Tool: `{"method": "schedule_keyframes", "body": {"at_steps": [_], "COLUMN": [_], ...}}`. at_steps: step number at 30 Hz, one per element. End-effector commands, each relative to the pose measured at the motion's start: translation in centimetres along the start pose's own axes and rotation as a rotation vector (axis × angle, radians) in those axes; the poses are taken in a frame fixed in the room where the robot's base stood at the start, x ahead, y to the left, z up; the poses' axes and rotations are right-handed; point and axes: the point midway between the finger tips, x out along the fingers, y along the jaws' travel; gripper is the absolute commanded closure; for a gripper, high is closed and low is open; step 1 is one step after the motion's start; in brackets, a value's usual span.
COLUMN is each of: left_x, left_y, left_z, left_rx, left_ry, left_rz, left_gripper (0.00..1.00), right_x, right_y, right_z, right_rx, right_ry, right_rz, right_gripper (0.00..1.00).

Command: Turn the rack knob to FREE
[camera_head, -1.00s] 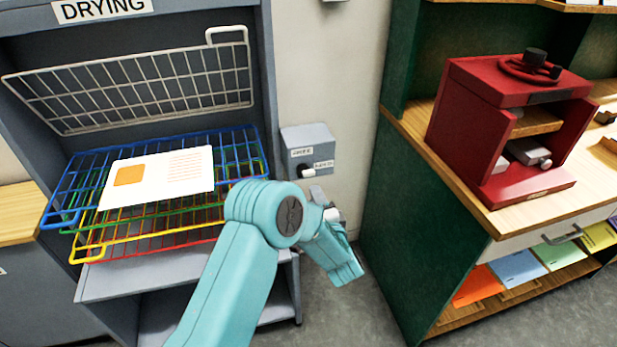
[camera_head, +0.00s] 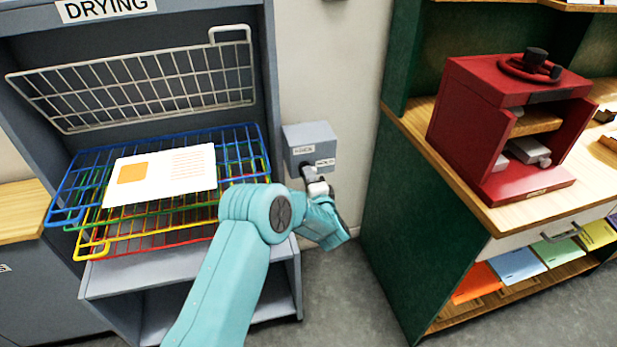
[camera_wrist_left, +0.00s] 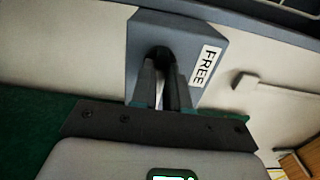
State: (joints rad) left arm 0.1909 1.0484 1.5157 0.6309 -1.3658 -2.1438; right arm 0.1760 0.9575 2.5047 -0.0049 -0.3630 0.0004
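The rack knob (camera_wrist_left: 160,54) is dark and sits on a grey wall box (camera_head: 309,138) beside the drying rack. A white FREE label (camera_wrist_left: 205,66) is on the box, right of the knob in the left wrist view. My left gripper (camera_wrist_left: 162,82) is at the knob, its two dark fingers close together on either side of it. Whether the fingers press on the knob cannot be told. In the head view the left gripper (camera_head: 310,174) is just below the box and hides most of the knob. My right gripper is not in view.
The drying rack with coloured wire shelves (camera_head: 90,180) stands left of the box, with a printed sheet (camera_head: 165,174) on its top shelf. A raised white wire shelf (camera_head: 140,85) is above. At right, a red press (camera_head: 470,130) stands on a green-sided bench (camera_head: 400,240).

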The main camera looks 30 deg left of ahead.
Motion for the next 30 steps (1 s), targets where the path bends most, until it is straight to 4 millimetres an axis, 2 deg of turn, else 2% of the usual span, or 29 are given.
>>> {"method": "schedule_keyframes", "body": {"at_steps": [8,14,30], "left_x": [0.0,0.0,0.0], "left_y": [0.2,0.3,0.5], "left_z": [0.1,0.1,0.1], "left_rx": [-0.021,-0.107,-0.589], "left_ry": [-0.001,-0.002,-0.002], "left_rz": [0.001,0.000,0.000], "left_gripper": [1.00,1.00,1.00], "right_x": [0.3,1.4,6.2], "right_y": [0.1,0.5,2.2], "right_z": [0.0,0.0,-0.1], "right_rx": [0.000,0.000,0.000], "right_ry": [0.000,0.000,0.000], "right_rz": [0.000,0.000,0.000], "right_gripper": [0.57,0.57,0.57]}}
